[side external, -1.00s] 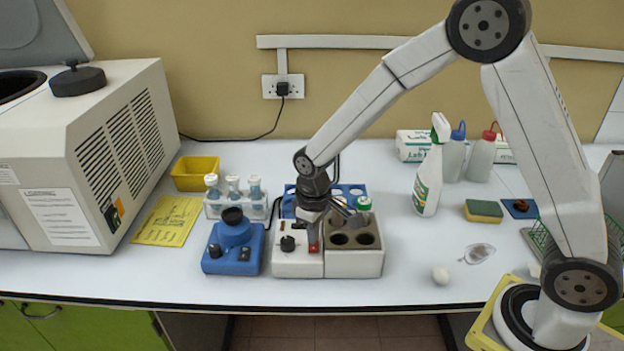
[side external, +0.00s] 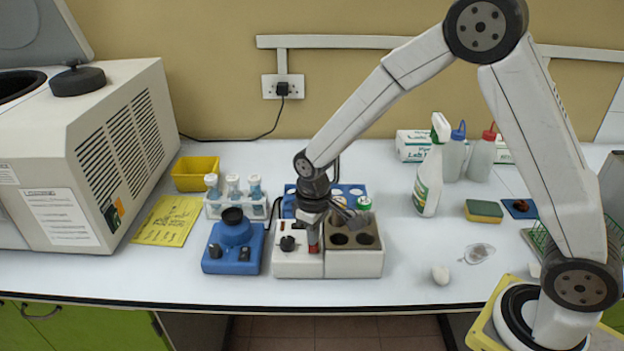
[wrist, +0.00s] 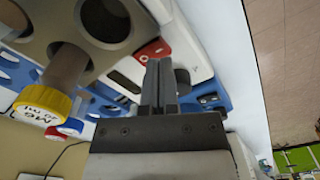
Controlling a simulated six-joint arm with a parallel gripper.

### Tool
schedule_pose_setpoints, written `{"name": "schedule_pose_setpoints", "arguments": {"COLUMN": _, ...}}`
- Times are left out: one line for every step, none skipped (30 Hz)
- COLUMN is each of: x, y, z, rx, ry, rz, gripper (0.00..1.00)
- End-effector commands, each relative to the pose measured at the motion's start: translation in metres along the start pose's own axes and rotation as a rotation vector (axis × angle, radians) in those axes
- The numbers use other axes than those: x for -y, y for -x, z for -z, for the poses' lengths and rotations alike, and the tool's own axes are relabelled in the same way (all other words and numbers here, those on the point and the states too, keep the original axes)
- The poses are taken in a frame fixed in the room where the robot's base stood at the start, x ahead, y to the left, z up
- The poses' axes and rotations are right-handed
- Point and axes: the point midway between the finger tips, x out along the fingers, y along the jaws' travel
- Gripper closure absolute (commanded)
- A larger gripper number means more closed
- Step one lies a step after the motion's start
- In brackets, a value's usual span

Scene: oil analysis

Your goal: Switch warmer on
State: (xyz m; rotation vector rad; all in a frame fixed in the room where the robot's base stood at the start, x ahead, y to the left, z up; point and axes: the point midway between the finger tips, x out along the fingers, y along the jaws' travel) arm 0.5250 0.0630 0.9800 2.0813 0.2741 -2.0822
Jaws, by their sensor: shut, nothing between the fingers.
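The warmer has a white control box (side external: 290,264) with a dark knob (side external: 287,243) and a beige block (side external: 368,262) with round wells on its right. My gripper (side external: 313,246) is shut and empty, pointing down at the right part of the control box's top, beside the knob. In the wrist view my closed fingers (wrist: 160,85) reach over the white box, close to a red part (wrist: 153,50) on it that looks like the switch. The fingers partly cover this area, and I cannot tell whether they touch it or which way the switch is set.
A blue device (side external: 233,263) stands close on the left. A blue rack (side external: 352,190) and a vial rack (side external: 217,208) are behind. A yellow-capped vial (wrist: 42,101) stands in the block.

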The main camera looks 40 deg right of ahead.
Motion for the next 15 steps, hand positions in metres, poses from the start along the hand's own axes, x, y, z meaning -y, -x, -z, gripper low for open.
{"name": "schedule_pose_setpoints", "arguments": {"x": 0.0000, "y": -0.0007, "z": 0.0000, "rx": 0.000, "ry": 0.000, "rz": 0.000, "gripper": 1.00}}
{"name": "schedule_pose_setpoints", "arguments": {"x": 0.0000, "y": -0.0011, "z": 0.0000, "rx": 0.000, "ry": 0.000, "rz": 0.000, "gripper": 1.00}}
{"name": "schedule_pose_setpoints", "arguments": {"x": 0.0000, "y": -0.0015, "z": 0.0000, "rx": 0.000, "ry": 0.000, "rz": 0.000, "gripper": 1.00}}
{"name": "schedule_pose_setpoints", "arguments": {"x": 0.0000, "y": -0.0018, "z": 0.0000, "rx": 0.000, "ry": 0.000, "rz": 0.000, "gripper": 1.00}}
{"name": "schedule_pose_setpoints", "arguments": {"x": 0.0000, "y": -0.0022, "z": 0.0000, "rx": 0.000, "ry": 0.000, "rz": 0.000, "gripper": 1.00}}
{"name": "schedule_pose_setpoints", "arguments": {"x": 0.0000, "y": -0.0026, "z": 0.0000, "rx": 0.000, "ry": 0.000, "rz": 0.000, "gripper": 1.00}}
{"name": "schedule_pose_setpoints", "arguments": {"x": 0.0000, "y": -0.0029, "z": 0.0000, "rx": 0.001, "ry": 0.000, "rz": 0.000, "gripper": 1.00}}
{"name": "schedule_pose_setpoints", "arguments": {"x": 0.0000, "y": -0.0032, "z": 0.0000, "rx": 0.000, "ry": 0.000, "rz": 0.000, "gripper": 1.00}}
{"name": "schedule_pose_setpoints", "arguments": {"x": 0.0000, "y": -0.0037, "z": 0.0000, "rx": 0.000, "ry": 0.000, "rz": 0.000, "gripper": 1.00}}
{"name": "schedule_pose_setpoints", "arguments": {"x": 0.0000, "y": -0.0040, "z": 0.0000, "rx": 0.000, "ry": 0.000, "rz": 0.000, "gripper": 1.00}}
{"name": "schedule_pose_setpoints", "arguments": {"x": 0.0000, "y": -0.0043, "z": 0.0001, "rx": 0.000, "ry": 0.000, "rz": 0.000, "gripper": 1.00}}
{"name": "schedule_pose_setpoints", "arguments": {"x": 0.0000, "y": -0.0047, "z": 0.0001, "rx": 0.000, "ry": 0.000, "rz": 0.000, "gripper": 1.00}}
{"name": "schedule_pose_setpoints", "arguments": {"x": 0.0000, "y": -0.0050, "z": 0.0001, "rx": 0.000, "ry": 0.000, "rz": 0.000, "gripper": 1.00}}
{"name": "schedule_pose_setpoints", "arguments": {"x": 0.0000, "y": -0.0053, "z": 0.0001, "rx": 0.000, "ry": 0.000, "rz": 0.000, "gripper": 1.00}}
{"name": "schedule_pose_setpoints", "arguments": {"x": 0.0000, "y": -0.0057, "z": 0.0002, "rx": 0.000, "ry": 0.000, "rz": 0.000, "gripper": 1.00}}
